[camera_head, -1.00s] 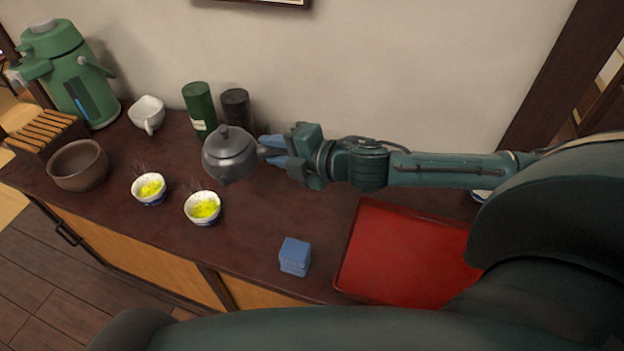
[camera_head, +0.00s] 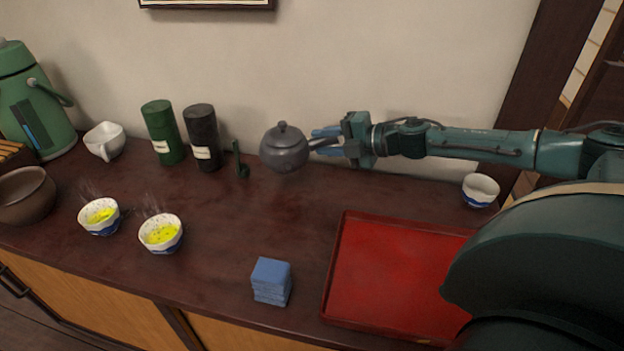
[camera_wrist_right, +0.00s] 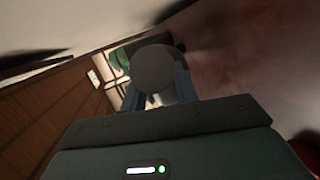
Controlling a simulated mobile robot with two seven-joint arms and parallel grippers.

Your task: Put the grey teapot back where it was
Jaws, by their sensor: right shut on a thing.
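The grey teapot (camera_head: 284,150) is in the head view, upright, left of my right gripper (camera_head: 326,141). The gripper is shut on the teapot's side handle, and the pot appears held above the dark counter near the wall. In the right wrist view a round grey end (camera_wrist_right: 155,68) sits between the two blue fingers and hides most of what lies beyond; I take it to be the teapot's handle. My left gripper is not in view.
A green canister (camera_head: 160,135), a black canister (camera_head: 202,140) and a dark scoop (camera_head: 241,168) stand left of the teapot. Two cups with yellow-green contents (camera_head: 160,234) (camera_head: 99,217), a blue block stack (camera_head: 271,282) and a red tray (camera_head: 395,280) lie nearer. A white cup (camera_head: 480,190) stands right.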

